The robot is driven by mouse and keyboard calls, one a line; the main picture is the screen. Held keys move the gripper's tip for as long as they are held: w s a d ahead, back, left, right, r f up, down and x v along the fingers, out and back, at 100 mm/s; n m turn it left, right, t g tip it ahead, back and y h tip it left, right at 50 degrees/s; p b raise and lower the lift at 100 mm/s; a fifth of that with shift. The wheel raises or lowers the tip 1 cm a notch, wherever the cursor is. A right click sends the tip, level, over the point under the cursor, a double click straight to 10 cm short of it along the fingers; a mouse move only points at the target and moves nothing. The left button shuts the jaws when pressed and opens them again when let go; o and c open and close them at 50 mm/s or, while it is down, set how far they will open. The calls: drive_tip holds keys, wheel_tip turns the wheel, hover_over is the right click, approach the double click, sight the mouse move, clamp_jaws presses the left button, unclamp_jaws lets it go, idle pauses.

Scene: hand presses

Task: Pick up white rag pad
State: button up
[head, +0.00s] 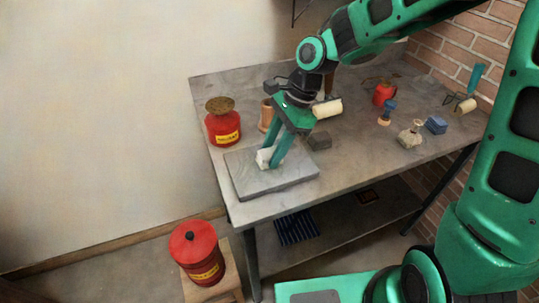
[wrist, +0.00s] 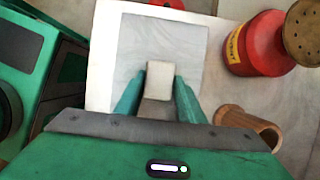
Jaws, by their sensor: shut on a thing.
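The white rag pad (head: 264,157) is a small pale block at my gripper's fingertips, just over the grey slab (head: 245,180) on the left of the table. My gripper (head: 270,159) points down and is shut on the pad. In the wrist view the pad (wrist: 160,77) sits between the two green fingers of my gripper (wrist: 160,88), with the grey slab (wrist: 135,40) behind it. I cannot tell whether the pad touches the slab.
A red can with a brass top (head: 223,127) and a wooden cup (head: 266,115) stand behind the slab. A dark block (head: 319,141) is to its right. A red can (head: 384,93), a stamp (head: 387,112) and a blue block (head: 436,125) are farther right. A red bin (head: 197,252) stands below.

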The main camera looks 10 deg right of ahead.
sight(263, 155)
drive_tip(key=shift+r, duration=0.45)
drive_tip(key=r, duration=0.3)
drive_tip(key=shift+s+a+r, duration=0.3)
drive_tip(key=shift+r, duration=0.1)
drive_tip(key=s+a+r, duration=0.6)
drive_tip(key=s+a, duration=0.1)
drive_tip(key=s, duration=0.1)
drive_tip(key=shift+a+r, duration=0.15)
drive_tip(key=shift+a, duration=0.1)
drive_tip(key=shift+o, duration=0.9)
